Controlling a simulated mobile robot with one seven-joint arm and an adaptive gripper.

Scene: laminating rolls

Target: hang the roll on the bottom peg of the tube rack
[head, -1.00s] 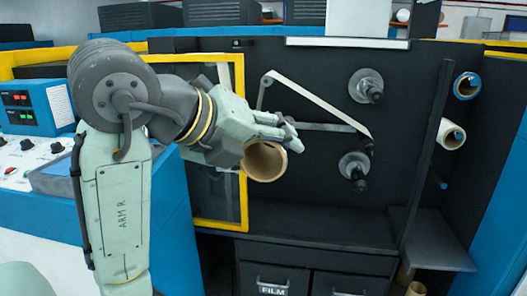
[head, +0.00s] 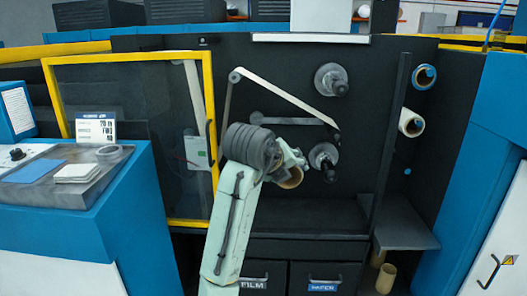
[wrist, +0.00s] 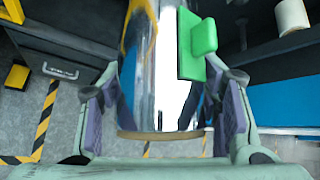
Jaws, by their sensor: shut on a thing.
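My gripper (head: 288,163) is shut on a roll with a brown cardboard core (head: 291,179), in front of the machine's dark panel. In the wrist view the roll (wrist: 140,85) is shiny silver between both fingers (wrist: 166,100), with a green tab (wrist: 198,48) at its side. The tube rack (head: 391,140) stands to the right, apart from my gripper. Its top peg bears a blue-rimmed roll (head: 425,77) and its middle peg a white roll (head: 411,122). The bottom peg (head: 407,171) shows a small blue tip and is bare.
Two spindles (head: 331,79) (head: 324,160) stick out of the panel, the lower one close to my gripper. A grey shelf (head: 405,232) juts out below the rack, with cardboard tubes (head: 386,278) under it. A yellow-framed door (head: 211,120) stands at left.

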